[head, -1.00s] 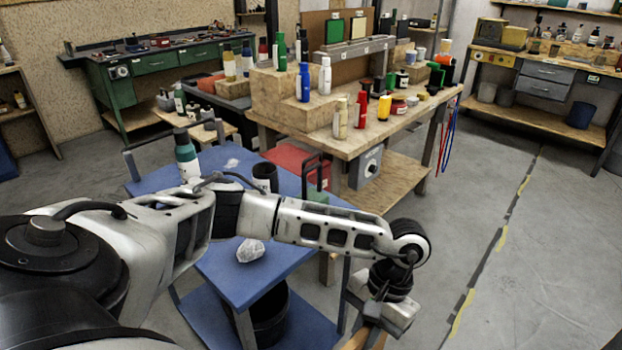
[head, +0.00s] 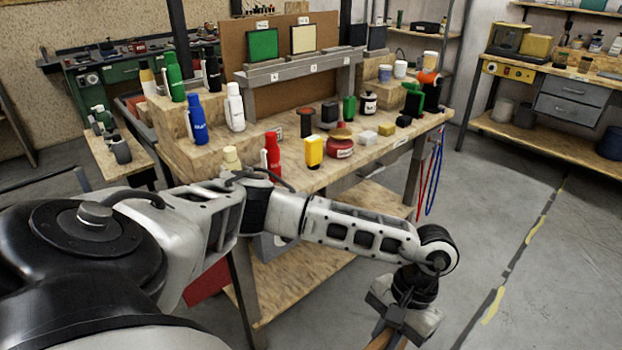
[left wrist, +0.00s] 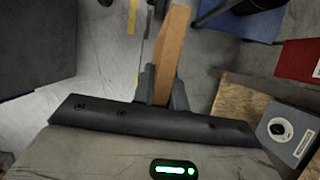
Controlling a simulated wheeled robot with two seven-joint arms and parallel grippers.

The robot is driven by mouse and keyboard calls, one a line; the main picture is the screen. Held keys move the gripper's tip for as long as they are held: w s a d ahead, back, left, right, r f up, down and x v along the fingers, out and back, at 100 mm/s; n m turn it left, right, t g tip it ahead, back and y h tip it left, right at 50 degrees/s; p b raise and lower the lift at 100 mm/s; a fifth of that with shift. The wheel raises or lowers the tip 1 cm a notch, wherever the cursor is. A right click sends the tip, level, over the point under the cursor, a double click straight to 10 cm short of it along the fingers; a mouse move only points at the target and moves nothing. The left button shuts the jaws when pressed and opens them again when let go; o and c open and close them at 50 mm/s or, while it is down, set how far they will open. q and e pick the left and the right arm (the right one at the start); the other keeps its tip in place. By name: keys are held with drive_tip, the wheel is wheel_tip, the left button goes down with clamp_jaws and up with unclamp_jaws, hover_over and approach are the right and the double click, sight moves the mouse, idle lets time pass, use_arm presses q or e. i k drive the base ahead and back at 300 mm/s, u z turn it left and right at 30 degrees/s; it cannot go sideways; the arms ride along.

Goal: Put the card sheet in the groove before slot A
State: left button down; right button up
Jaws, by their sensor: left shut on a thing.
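My left gripper (head: 390,335) is low at the bottom of the head view, in front of the bench. It is shut on an orange-brown flat piece that looks like the card sheet (head: 379,342), mostly cut off there. In the left wrist view the card sheet (left wrist: 172,45) sticks out from between the fingers (left wrist: 164,90) as a narrow strip. The grey rail (head: 300,68) stands on the bench with small white labels, too small to read surely. A green panel (head: 263,45) and a cream panel (head: 303,38) stand upright on it. My right gripper is not in view.
The wooden bench (head: 335,170) carries bottles on stepped blocks (head: 215,128) at left. A red bottle (head: 272,155), yellow container (head: 314,152) and red tin (head: 340,148) stand before the rail. Open floor (head: 490,200) lies to the right.

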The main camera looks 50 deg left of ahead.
sight(270, 71)
drive_tip(key=i, duration=0.45)
drive_tip(key=u, duration=0.85)
